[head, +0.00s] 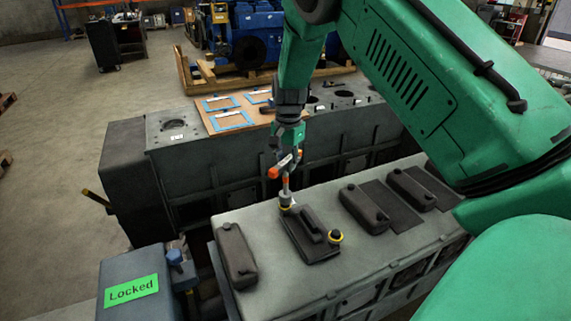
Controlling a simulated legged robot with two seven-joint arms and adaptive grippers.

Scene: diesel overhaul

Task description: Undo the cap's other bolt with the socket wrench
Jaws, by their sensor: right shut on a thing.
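My right gripper (286,158) hangs above the grey engine block and is shut on the socket wrench (275,172), which has orange parts. The wrench's lower end reaches down to the far-left bolt (286,204) of the dark cap (306,228). From this view I cannot tell whether the socket is fully seated on that bolt. The cap's near-right bolt (335,237) has a yellow ring around it and stands clear of the wrench. My left gripper is out of view.
Other dark caps (236,255) sit along the block top (290,285). Behind stands a second grey block (180,150) with a wooden board (235,118) bearing blue-framed squares. A box with a green "Locked" label (131,289) is at front left. Open floor lies further left.

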